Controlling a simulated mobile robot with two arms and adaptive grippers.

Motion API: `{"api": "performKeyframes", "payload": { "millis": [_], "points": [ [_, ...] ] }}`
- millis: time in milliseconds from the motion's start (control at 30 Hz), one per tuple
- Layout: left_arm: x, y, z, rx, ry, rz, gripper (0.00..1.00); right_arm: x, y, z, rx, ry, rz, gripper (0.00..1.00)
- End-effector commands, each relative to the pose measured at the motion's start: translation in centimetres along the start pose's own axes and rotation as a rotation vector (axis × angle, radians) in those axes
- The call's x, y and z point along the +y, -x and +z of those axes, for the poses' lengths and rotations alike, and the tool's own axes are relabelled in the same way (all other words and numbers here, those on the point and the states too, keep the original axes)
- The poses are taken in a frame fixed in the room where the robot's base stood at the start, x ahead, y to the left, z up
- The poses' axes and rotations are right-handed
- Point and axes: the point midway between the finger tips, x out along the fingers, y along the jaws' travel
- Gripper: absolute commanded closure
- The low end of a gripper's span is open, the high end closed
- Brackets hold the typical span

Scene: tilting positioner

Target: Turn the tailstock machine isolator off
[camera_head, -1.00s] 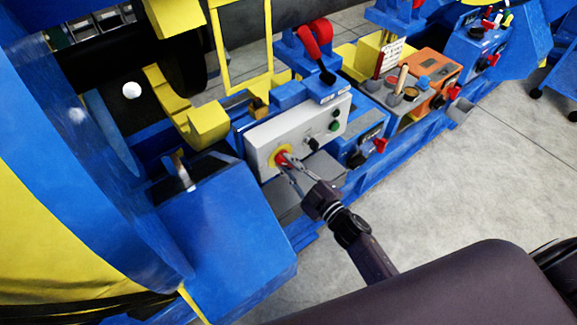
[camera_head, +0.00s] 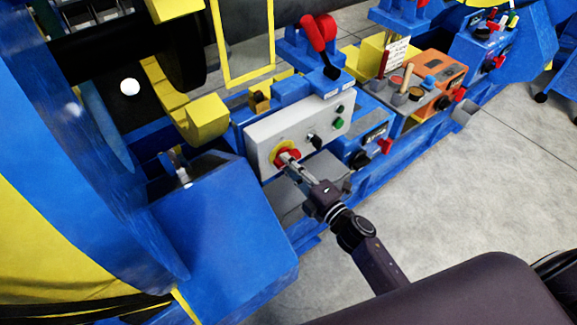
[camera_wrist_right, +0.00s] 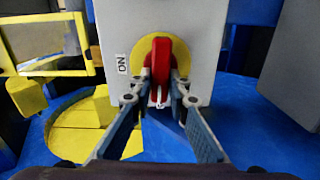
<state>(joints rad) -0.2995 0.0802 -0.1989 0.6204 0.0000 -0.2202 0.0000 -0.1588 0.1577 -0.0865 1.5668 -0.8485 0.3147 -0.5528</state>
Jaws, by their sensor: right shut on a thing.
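The isolator is a red handle (camera_wrist_right: 161,62) on a round yellow plate (camera_wrist_right: 138,52), on the front of a light grey control box (camera_head: 262,137). In the right wrist view the handle stands about upright, with an "ON" label (camera_wrist_right: 122,64) to the left of the plate. In the head view the red handle (camera_head: 287,155) is partly covered by my fingers. My right gripper (camera_head: 290,161) is shut on the handle; in the right wrist view its fingertips (camera_wrist_right: 161,88) press on both sides of the handle's lower part. My left gripper is not in view.
The same box carries a black switch (camera_head: 314,141) and green buttons (camera_head: 337,117) to the right. A blue machine housing (camera_head: 222,225) stands close on the left. An orange box (camera_head: 440,75) with handles is farther right. The floor (camera_head: 450,190) at right is clear.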

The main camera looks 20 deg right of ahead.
Motion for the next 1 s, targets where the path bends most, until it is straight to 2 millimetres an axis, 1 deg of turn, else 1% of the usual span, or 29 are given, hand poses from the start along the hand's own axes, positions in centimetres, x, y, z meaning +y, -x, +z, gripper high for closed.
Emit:
{"api": "performKeyframes", "payload": {
  "millis": [33, 267, 667, 700, 800, 867, 1000],
  "points": [
    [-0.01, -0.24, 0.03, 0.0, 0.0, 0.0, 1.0, -0.25, 0.05, -0.06, 0.001, 0.015, -0.002, 1.0],
    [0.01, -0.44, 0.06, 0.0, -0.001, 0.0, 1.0, -0.25, 0.06, -0.06, 0.001, 0.059, -0.003, 1.0],
    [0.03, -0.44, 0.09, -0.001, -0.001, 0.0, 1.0, -0.25, 0.06, -0.06, 0.001, 0.067, -0.003, 1.0],
    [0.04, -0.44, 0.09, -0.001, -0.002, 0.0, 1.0, -0.25, 0.06, -0.06, 0.001, 0.067, -0.003, 0.83],
    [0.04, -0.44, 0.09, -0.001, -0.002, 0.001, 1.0, -0.25, 0.06, -0.05, 0.001, 0.067, -0.003, 0.72],
    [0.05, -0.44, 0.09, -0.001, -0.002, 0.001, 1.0, -0.22, 0.05, -0.04, 0.001, 0.066, -0.003, 0.67],
    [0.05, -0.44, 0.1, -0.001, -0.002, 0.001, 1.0, -0.16, 0.03, -0.03, 0.0, 0.065, -0.002, 0.67]
  ]
}}
